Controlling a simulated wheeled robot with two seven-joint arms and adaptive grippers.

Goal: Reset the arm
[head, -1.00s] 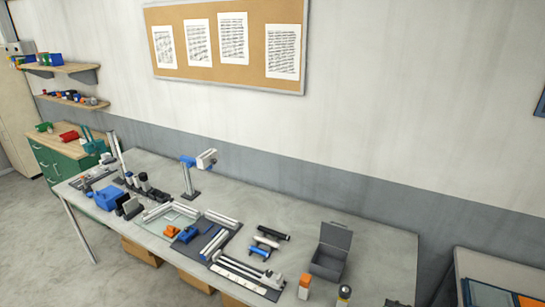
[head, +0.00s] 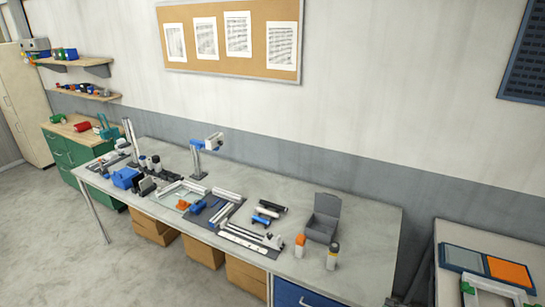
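Neither of my grippers shows clearly in the head view, and I cannot make out either arm. A long grey workbench (head: 350,216) stands along the wall. On it is a blue and white stand with a jointed head (head: 213,142). An open grey box (head: 322,217) stands near its right end. An orange-capped bottle (head: 299,246) and a dark-capped bottle (head: 332,257) stand upright in front of the box.
A second table (head: 450,236) at right holds an orange panel (head: 508,270) and a grey panel (head: 466,257). Green drawers (head: 72,152) and shelves (head: 75,61) are at left. Cardboard boxes (head: 246,276) sit under the bench. Open floor (head: 60,235) lies at the front left.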

